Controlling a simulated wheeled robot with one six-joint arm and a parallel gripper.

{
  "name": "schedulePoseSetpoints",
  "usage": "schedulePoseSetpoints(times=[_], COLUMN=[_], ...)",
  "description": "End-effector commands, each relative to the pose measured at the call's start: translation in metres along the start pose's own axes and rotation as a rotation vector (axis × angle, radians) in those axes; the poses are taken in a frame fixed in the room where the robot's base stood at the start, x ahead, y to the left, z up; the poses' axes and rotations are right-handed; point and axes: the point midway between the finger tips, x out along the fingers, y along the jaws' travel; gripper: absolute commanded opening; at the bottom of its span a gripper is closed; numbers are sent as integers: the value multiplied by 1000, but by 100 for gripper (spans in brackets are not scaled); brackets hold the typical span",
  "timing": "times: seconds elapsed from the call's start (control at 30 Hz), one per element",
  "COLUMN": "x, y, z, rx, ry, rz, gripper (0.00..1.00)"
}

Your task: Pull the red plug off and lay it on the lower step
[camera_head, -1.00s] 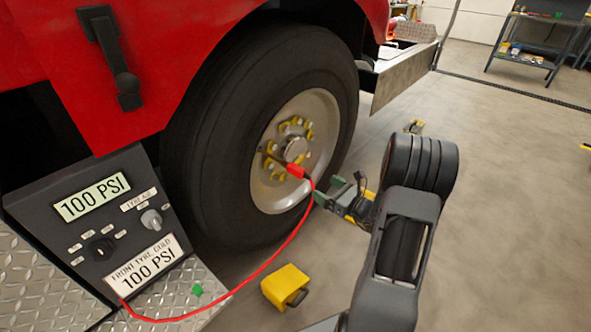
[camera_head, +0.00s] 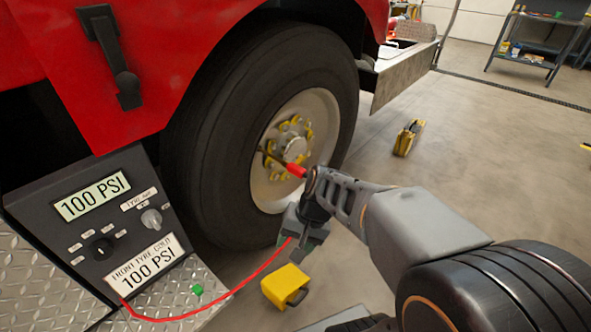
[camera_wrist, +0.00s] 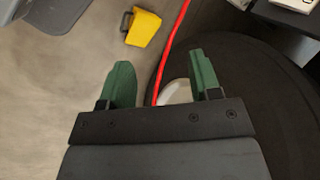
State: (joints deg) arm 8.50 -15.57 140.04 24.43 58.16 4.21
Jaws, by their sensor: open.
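A yellow block (camera_head: 285,287) lies on the floor beside the step and shows in the wrist view (camera_wrist: 143,28). The large black tyre (camera_head: 215,150) stands close behind my gripper. A gauge panel (camera_head: 110,220) stands at left.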

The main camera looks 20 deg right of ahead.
Motion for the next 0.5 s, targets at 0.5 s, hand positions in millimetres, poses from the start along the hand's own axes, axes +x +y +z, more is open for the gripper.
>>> schedulePoseSetpoints(times=[0.5], x=[-35], y=[16], z=[2], rx=[-496], ry=[266], rz=[306], gripper=[57])
